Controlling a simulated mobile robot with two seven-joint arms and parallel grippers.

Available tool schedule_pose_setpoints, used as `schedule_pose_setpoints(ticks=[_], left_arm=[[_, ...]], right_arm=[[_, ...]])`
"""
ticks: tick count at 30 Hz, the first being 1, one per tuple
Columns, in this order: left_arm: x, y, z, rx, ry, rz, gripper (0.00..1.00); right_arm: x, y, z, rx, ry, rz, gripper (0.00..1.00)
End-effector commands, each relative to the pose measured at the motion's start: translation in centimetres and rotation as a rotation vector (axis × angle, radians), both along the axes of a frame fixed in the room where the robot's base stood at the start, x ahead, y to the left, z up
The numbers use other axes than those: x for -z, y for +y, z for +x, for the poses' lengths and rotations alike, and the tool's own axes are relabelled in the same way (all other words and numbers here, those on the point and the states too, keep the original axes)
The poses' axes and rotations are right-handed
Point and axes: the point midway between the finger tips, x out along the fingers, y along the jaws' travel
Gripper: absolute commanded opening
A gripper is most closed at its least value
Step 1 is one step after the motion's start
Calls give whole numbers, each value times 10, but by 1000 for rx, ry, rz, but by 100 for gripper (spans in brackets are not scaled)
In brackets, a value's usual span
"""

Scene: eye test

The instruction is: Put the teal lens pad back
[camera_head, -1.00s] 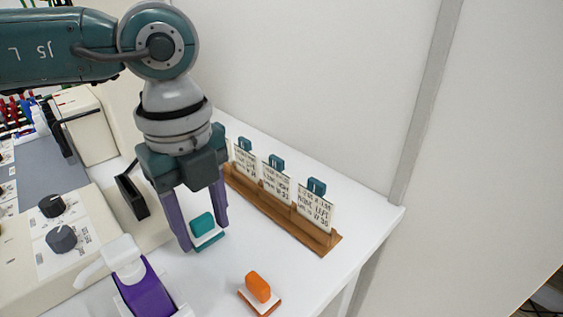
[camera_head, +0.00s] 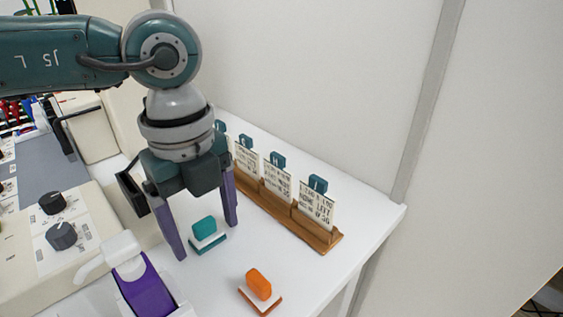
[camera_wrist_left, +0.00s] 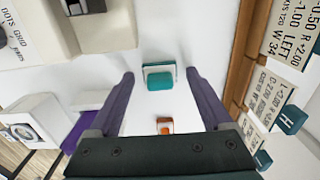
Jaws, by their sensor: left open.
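The teal lens pad (camera_head: 204,228) is a rounded teal block with a white plate and teal edge below it. It sits on the white table, upright as far as I can see. My left gripper (camera_head: 207,241) is open above it, pointing down, with one purple finger on each side. In the left wrist view the pad (camera_wrist_left: 159,79) lies between the fingertips of the gripper (camera_wrist_left: 159,73), with a gap on both sides. A similar orange pad (camera_head: 259,284) stands nearer the table's front. My right gripper is in neither view.
A wooden rack (camera_head: 289,215) with several printed cards with teal clips runs along the wall side. A purple and white device (camera_head: 143,284) and a cream console with dark knobs (camera_head: 61,236) stand to the left. Bare tabletop lies between orange pad and rack.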

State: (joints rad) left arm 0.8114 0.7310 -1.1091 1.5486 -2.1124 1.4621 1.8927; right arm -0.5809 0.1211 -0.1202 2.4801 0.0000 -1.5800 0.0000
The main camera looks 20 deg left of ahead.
Motion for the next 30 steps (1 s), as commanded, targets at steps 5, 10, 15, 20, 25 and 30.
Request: schedule_pose_setpoints(ticks=[5,10,15,20,25,30], left_arm=[[-22,0,1,1,-4,-1,83],[-60,0,1,2,-5,-1,83],[-96,1,0,0,-5,0,83],[-116,0,0,1,-2,0,83],[-123,0,-1,-1,-1,0,83],[-123,1,-1,-1,0,0,83]], right_arm=[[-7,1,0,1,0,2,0],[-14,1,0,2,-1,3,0],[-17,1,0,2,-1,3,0],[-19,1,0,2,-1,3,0],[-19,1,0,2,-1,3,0],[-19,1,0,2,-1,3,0]])
